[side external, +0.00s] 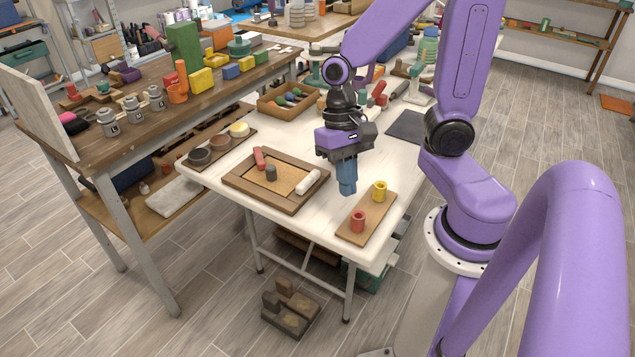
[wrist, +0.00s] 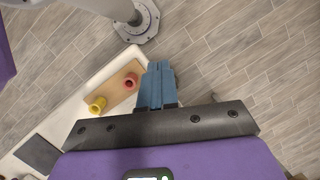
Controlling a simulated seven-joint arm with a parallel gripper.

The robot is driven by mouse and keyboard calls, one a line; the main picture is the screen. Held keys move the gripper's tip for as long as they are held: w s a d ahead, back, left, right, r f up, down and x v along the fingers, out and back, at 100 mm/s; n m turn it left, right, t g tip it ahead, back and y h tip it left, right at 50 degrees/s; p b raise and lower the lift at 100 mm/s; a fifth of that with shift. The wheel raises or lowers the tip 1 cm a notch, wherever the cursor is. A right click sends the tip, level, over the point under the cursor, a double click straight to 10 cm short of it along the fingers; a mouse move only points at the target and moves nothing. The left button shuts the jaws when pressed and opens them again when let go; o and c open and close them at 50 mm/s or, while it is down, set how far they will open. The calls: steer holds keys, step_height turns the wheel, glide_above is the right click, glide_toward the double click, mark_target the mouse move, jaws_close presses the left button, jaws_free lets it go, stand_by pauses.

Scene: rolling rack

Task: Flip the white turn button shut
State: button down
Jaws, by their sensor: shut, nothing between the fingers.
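The white turn button (side external: 308,181) is a pale rounded bar on the right side of a brown wooden frame (side external: 240,184). It looks roughly in line with that frame rail. A red turn button (side external: 259,158) sits at the frame's back left and reaches over toward the tan panel (side external: 287,182). A dark knob (side external: 271,173) stands on the panel. My gripper (side external: 347,187) is shut and empty, pointing down, to the right of the white button and apart from it. In the wrist view its blue fingers (wrist: 157,85) are together; the frame and both buttons are not visible there.
A wooden board (side external: 352,231) with a red spool (side external: 358,221) and a yellow spool (side external: 379,191) lies close right of my gripper. A board with round pots (side external: 220,143) lies left of the frame. A wooden tray (side external: 287,100) stands behind. The white table (side external: 310,222) is bare between frame and spools.

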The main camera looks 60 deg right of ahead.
mark_target(308, 182)
steer(key=w+d+f+m+t+y, duration=0.1)
steer(key=w+d+f+m+y, duration=0.25)
steer(key=m, duration=0.95)
steer(key=w+d+f+m+t+y, duration=0.15)
steer(key=w+d+m, duration=0.35)
steer(key=m, duration=0.7)
steer(key=d+f+m+t+h, duration=0.1)
steer(key=d+f+m+t, duration=0.2)
steer(key=m, duration=0.9)
steer(key=s+d+f+m+t+h, duration=0.1)
steer(key=d+f+m+t, duration=0.2)
steer(key=d+m, duration=0.4)
steer(key=shift+d+f+m+h, duration=0.15)
steer(key=shift+d+m+h, duration=0.15)
steer(key=shift+m, duration=2.9)
steer(key=x, duration=1)
steer(key=shift+a+f, duration=0.1)
steer(key=shift+w, duration=1.95)
